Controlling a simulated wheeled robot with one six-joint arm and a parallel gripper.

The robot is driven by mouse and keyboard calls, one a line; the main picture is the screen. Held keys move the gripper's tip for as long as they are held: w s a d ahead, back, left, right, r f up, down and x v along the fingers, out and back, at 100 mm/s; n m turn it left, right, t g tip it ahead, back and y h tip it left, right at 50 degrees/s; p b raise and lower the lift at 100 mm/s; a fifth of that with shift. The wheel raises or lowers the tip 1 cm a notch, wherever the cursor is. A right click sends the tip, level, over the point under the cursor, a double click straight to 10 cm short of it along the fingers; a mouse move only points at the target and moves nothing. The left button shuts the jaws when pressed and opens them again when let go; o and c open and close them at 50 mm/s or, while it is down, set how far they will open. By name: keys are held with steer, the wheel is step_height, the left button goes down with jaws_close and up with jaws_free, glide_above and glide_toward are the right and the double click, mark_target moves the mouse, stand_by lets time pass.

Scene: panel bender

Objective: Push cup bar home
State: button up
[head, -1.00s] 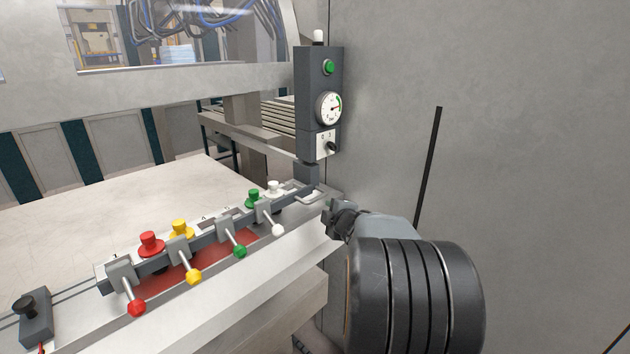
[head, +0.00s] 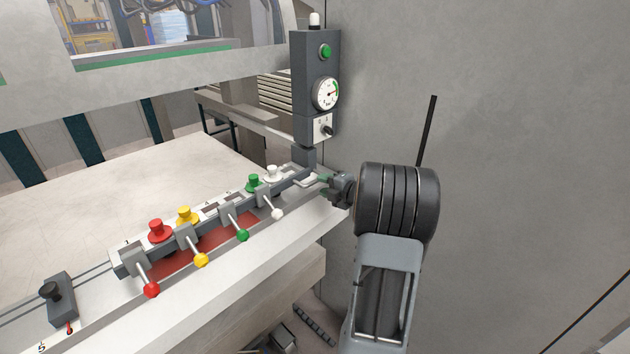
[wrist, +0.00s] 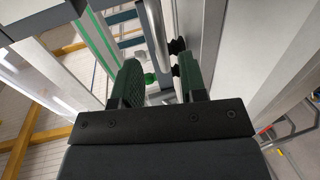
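The dark cup bar (head: 208,228) lies along the front edge of the pale machine table. It carries a red cup (head: 158,230), a yellow cup (head: 185,216), a green cup (head: 254,183) and a white cup (head: 272,173). Levers with red, yellow, green and white knobs point forward from its clamps. A light handle loop (head: 308,182) is at its right end. My gripper (head: 324,182) is just right of that loop; whether they touch is unclear. In the wrist view, the two green-padded fingers (wrist: 160,82) are apart, with no object clearly held between them.
A dark control post (head: 315,88) with a green button, gauge and switch stands behind the bar's right end. A grey wall (head: 520,150) closes in on the right. A small block with a black knob (head: 60,298) sits at front left. The table top (head: 100,205) is clear.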

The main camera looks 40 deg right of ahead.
mark_target(315, 182)
steer(key=shift+x, duration=2.5)
steer(key=shift+d, duration=0.1)
steer(key=shift+c, duration=0.4)
jaws_close()
